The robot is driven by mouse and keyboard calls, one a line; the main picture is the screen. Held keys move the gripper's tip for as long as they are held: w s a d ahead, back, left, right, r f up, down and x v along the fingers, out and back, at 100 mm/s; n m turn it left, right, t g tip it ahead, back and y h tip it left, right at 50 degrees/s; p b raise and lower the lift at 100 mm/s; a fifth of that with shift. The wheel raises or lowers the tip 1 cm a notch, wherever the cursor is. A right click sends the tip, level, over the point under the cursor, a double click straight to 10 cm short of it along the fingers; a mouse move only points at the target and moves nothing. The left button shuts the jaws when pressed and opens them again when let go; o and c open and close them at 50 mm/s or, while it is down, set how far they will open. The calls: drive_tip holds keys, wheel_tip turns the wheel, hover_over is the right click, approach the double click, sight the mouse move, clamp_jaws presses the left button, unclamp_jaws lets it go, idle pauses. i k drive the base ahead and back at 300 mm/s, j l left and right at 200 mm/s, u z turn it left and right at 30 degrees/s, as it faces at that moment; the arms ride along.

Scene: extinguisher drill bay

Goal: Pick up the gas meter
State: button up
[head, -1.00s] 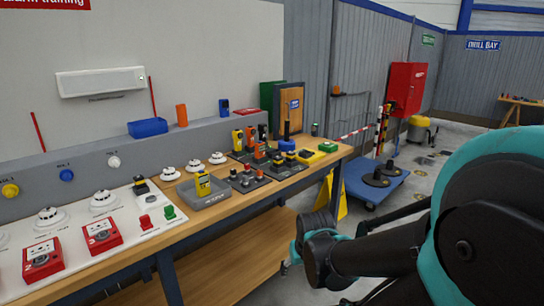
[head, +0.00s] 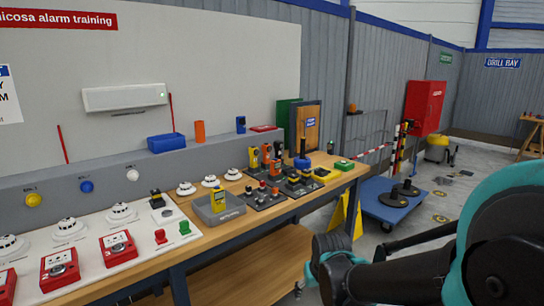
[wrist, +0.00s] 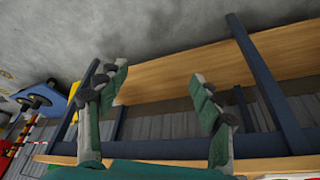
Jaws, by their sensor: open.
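A yellow handheld meter with a dark display (head: 218,200), which looks like the gas meter, stands in a grey open tray (head: 228,214) on the workbench. Another yellow handheld device (head: 253,157) stands farther back among dark holders, so I cannot be certain which is the gas meter. My gripper (wrist: 160,84) is open in the wrist view, with nothing between its fingers. The wrist view shows the bench's underside and legs, and no meter. In the head view my arm is at the lower right, apart from the bench top, and the fingers cannot be made out.
The wooden workbench (head: 212,240) carries red call points (head: 118,248), white detectors (head: 186,188) and dark holders with tools (head: 300,185). A yellow floor sign (head: 340,218) and a blue trolley (head: 388,205) stand right of the bench. Open floor lies farther right.

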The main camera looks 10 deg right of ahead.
sight(240, 121)
drive_tip(key=i+l+u, duration=0.3)
drive_tip(key=l, duration=0.25)
drive_tip(key=l+u, duration=0.25)
drive_tip(key=l, duration=0.3)
drive_tip(key=l+u, duration=0.3)
drive_tip(key=l, duration=0.35)
drive_tip(key=i, duration=0.05)
